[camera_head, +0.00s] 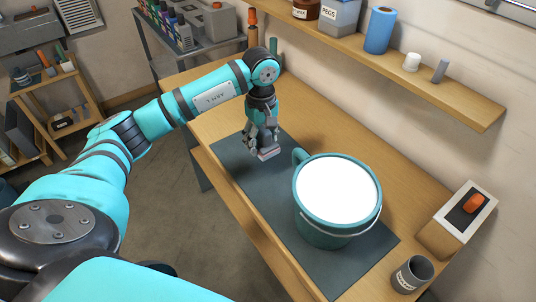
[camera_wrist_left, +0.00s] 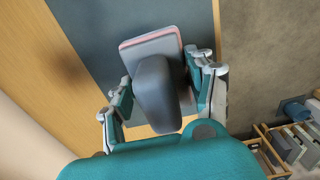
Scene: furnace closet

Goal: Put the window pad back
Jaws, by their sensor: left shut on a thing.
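The window pad (camera_wrist_left: 150,46) is a flat grey plate with a pink edge and a dark rounded grip. My left gripper (camera_head: 264,143) points down over the far part of the dark mat (camera_head: 235,153) on the workbench. In the wrist view its two fingers (camera_wrist_left: 165,82) are closed on either side of the dark grip. In the head view the pad (camera_head: 268,154) shows as a small light piece beneath the fingers. Whether it touches the mat is hard to tell. My right gripper is not in view.
A teal bucket (camera_head: 325,226) with a bright white top stands on the mat, right of my left gripper. A box with an orange item (camera_head: 475,203) and a grey cup (camera_head: 412,274) are at the bench's right end. A wall shelf (camera_head: 430,82) runs above.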

